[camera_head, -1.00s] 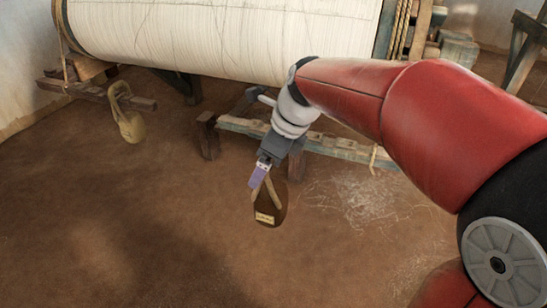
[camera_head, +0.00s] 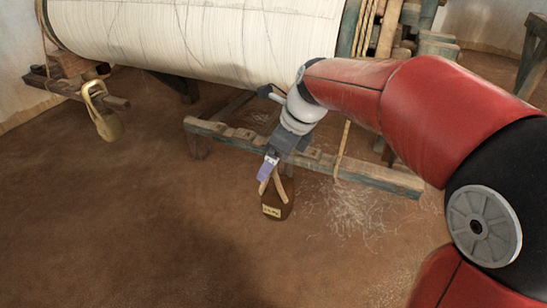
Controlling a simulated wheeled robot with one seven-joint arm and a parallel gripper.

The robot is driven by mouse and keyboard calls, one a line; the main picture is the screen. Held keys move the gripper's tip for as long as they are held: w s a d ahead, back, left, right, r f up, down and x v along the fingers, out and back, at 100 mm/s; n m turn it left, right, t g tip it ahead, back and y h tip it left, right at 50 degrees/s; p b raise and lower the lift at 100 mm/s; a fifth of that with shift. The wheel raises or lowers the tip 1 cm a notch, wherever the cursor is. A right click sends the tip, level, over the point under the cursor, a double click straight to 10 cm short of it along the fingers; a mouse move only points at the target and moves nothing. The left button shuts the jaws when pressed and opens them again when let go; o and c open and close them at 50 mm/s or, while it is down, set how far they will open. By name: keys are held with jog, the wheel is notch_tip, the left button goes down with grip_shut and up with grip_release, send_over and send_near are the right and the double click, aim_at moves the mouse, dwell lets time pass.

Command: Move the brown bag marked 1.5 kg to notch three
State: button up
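A dark brown bag (camera_head: 280,208) with a small pale label hangs upright by its tan strap (camera_head: 277,184) below my gripper. The label's print is too small to read surely. My gripper (camera_head: 266,172) has purple fingers and looks shut on the strap, with the bag apparently clear of the floor. A wooden beam (camera_head: 375,178) with several notches on its top edge, mostly toward its left end, runs behind the gripper. My wrist hides part of the beam. I cannot tell which notch is number three.
A cord (camera_head: 342,150) loops over the beam to the right of my gripper. A large roll of white warp (camera_head: 200,38) lies above and behind. The brown floor in front is open.

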jog(key=shift+w+d+f, duration=0.15)
jog(key=shift+w+d, duration=0.15)
jog(key=shift+w, duration=0.5)
jog(key=shift+w+d+f, duration=0.1)
jog(key=shift+w+d, duration=0.15)
jog(key=shift+w, duration=0.55)
jog(key=shift+w+d, duration=0.3)
jog(key=shift+w, duration=0.45)
jog(key=shift+w+d, duration=0.25)
jog(key=shift+w, duration=0.5)
jog(key=shift+w+d, duration=0.3)
jog(key=shift+w, duration=0.45)
jog(key=shift+w+f, duration=0.1)
jog(key=shift+f, duration=0.05)
jog(key=shift+f+b, duration=0.45)
jog(key=shift+f, duration=0.55)
jog(key=shift+f, duration=0.3)
